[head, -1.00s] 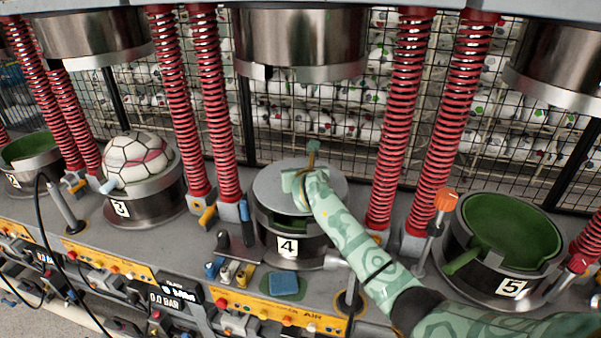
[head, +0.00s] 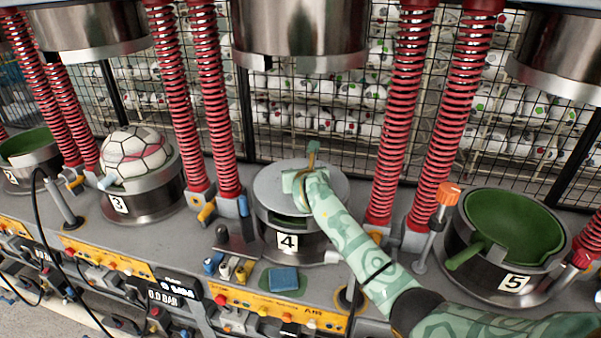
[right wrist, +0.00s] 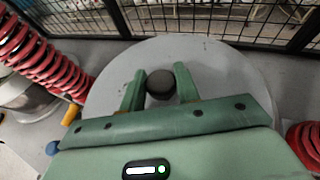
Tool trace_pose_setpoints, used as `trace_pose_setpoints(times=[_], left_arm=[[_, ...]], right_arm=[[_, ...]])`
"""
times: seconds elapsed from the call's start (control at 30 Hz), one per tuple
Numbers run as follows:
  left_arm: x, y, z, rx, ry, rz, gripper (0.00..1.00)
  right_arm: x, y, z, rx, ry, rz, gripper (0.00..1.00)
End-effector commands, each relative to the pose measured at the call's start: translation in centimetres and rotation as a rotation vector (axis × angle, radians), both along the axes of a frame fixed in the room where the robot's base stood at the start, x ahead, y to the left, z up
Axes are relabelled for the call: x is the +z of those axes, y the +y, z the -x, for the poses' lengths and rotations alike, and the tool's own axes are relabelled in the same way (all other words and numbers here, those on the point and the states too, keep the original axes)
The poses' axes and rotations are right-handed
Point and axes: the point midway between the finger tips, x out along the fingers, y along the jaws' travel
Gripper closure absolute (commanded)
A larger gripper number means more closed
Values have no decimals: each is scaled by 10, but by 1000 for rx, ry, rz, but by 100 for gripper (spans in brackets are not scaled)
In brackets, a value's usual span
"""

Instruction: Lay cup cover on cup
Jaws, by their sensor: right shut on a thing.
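The cup cover (head: 270,182) is a flat grey disc at station 4, over the cup (head: 292,243) marked 4. A dark gap shows between the cover and the cup's front, where the rim is notched, so I cannot tell whether the disc rests fully on the rim. My right gripper (head: 312,160) is above the cover, shut on its knob. In the right wrist view the dark round knob (right wrist: 161,84) sits between the two green fingers, with the grey disc (right wrist: 215,75) spread beneath. My left gripper is not in view.
Red springs (head: 213,100) flank the station, and a metal press head (head: 300,35) hangs above it. Cup 3 (head: 150,200) holds a ball (head: 135,153). Cup 5 (head: 512,228) is open with a green lining. A blue pad (head: 284,279) lies in front of cup 4.

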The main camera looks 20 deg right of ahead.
Motion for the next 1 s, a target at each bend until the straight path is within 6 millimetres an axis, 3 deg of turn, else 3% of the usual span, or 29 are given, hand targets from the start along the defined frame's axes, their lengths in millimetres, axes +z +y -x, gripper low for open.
trace_pose_setpoints(times=[0.07, 0.1, 0.17, 0.57, 0.67, 1.0], left_arm=[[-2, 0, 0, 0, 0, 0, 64], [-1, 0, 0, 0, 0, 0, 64], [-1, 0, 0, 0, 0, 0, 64], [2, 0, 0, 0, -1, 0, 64], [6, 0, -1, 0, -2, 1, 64], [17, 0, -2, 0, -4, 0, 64]], right_arm=[[-1, 0, 0, 0, -3, 0, 100], [0, 0, 0, 0, -3, 0, 57], [0, 0, 0, 0, -3, 0, 43], [2, 3, 8, 1, 2, -2, 43], [9, 6, 23, 1, 0, -1, 43], [44, 29, 104, 2, -2, -3, 43]])
